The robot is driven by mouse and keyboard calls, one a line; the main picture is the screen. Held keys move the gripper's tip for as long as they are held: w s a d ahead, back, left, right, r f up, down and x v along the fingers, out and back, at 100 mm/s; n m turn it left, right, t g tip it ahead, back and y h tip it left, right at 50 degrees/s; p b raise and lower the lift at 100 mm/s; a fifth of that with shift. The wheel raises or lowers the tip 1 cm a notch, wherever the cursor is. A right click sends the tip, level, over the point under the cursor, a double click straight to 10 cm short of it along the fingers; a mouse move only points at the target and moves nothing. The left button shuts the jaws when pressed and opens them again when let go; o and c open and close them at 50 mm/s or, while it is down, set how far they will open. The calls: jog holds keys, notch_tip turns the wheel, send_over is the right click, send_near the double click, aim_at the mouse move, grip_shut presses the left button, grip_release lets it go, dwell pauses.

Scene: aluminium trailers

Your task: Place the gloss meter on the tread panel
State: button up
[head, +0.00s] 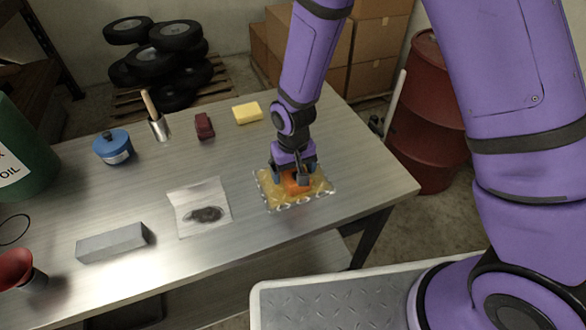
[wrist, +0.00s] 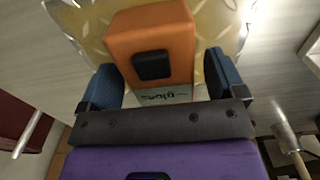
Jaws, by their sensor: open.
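The gloss meter (head: 296,183) is an orange box on the yellowish tread panel (head: 318,186) near the right end of the table. In the wrist view the gloss meter (wrist: 176,30) shows a black square on its face and a pale strip of lettering. The tread panel (wrist: 222,18) shows behind it with raised marks. My gripper (wrist: 162,78) is open, with one blue finger on each side of the gloss meter's near end. In the head view my gripper (head: 294,176) is low over the panel and partly hides the meter. Whether the fingers touch it, I cannot tell.
A pale sheet with a dark smudge (head: 190,199) lies left of the panel. A grey block (head: 112,242), blue tin (head: 113,147), dark red object (head: 204,126) and yellow sponge (head: 247,113) are also on the table. A red drum (head: 425,130) stands beyond the table's right end.

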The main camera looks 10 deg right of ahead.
notch_tip(320, 180, up, 12)
jog(key=shift+r, duration=0.15)
dwell(0.5)
